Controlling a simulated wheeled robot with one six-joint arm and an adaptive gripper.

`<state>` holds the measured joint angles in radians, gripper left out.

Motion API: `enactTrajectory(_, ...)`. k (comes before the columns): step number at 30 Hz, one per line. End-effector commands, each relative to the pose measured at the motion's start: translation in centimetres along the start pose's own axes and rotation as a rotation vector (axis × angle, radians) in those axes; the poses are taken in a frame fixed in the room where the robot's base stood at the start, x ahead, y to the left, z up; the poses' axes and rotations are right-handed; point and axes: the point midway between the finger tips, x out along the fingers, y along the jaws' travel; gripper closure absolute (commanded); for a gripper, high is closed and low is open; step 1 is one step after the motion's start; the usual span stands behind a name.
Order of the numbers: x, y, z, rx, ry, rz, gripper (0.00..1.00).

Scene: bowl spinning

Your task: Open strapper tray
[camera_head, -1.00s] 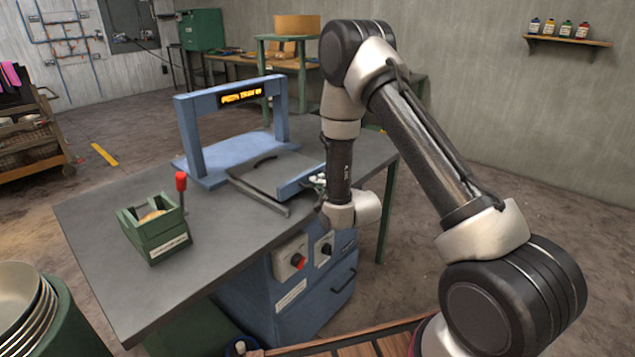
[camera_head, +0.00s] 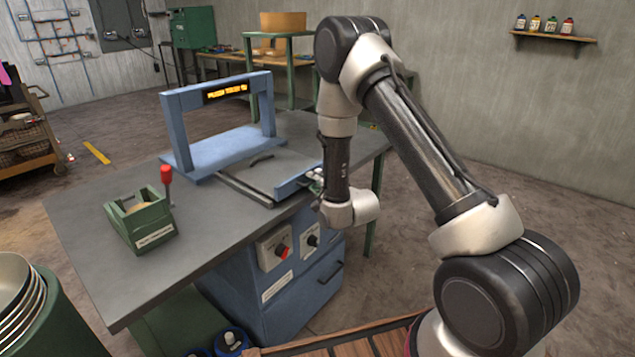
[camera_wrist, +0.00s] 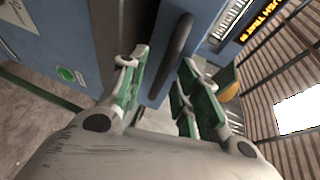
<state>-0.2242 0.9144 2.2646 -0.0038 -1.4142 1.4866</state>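The blue strapper's arch (camera_head: 180,145) stands on the table. Its tray (camera_head: 270,178), a grey plate with a dark curved piece on top and a blue front edge (camera_head: 299,180), projects toward the front right. My gripper (camera_head: 316,182) is at the right end of that front edge. In the wrist view, my gripper's green-padded fingers (camera_wrist: 163,62) lie on either side of a dark bar handle (camera_wrist: 178,45). Narrow gaps seem to show beside the bar, and contact is partly hidden. The handle is hard to make out in the head view.
A green box (camera_head: 140,222) and a red-topped lever (camera_head: 166,174) are on the left of the table (camera_head: 95,240). A cabinet with knobs (camera_head: 275,247) is below the tray. Stacked bowls (camera_head: 22,300) stand at the lower left. Floor right of the table is clear.

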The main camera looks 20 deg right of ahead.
Motion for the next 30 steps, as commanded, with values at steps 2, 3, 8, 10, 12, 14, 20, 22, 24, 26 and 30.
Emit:
enactTrajectory(2,0.0,0.0,0.0,0.0,0.0,-0.001,0.68)
enactTrajectory(3,-0.1,0.0,0.0,0.0,0.001,-0.001,0.68)
enactTrajectory(8,-1.7,0.0,0.0,0.0,0.001,0.002,0.68)
enactTrajectory(10,-2.9,0.0,0.0,0.0,0.0,0.002,0.68)
enactTrajectory(12,-4.3,0.1,0.0,0.0,0.0,0.003,0.68)
enactTrajectory(14,-5.3,0.1,0.0,0.0,0.0,0.003,0.68)
enactTrajectory(20,-7.3,0.1,0.0,0.0,0.0,0.001,0.68)
enactTrajectory(22,-7.5,0.1,0.0,0.0,0.0,0.001,0.68)
enactTrajectory(24,-7.6,0.0,0.0,0.0,0.0,0.0,0.68)
enactTrajectory(26,-7.5,0.0,0.0,0.0,0.0,0.0,0.68)
enactTrajectory(30,-7.5,0.0,0.0,-0.007,0.0,0.0,0.68)
